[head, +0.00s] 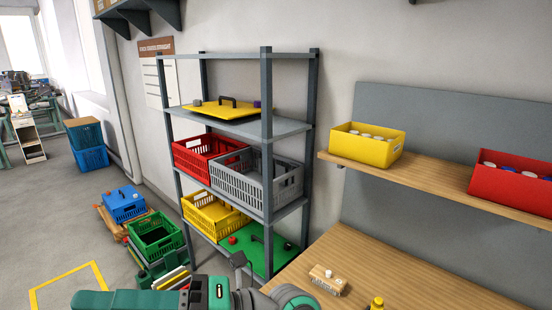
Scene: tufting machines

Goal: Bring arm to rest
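Parts of my arm (140,300), green and dark grey, cross the bottom edge of the head view, left of the wooden worktop (390,283). The arm is bent, with its joints low in the picture. The lower part of the arm is cut off by the frame edge. I cannot make out my gripper's fingers, so whether it holds anything does not show.
A grey shelf rack (266,130) holds red (196,160), grey (250,180) and yellow (207,220) crates. A yellow bin (362,150) and a red bin (512,190) stand on a wall shelf. Floor at left is partly clear.

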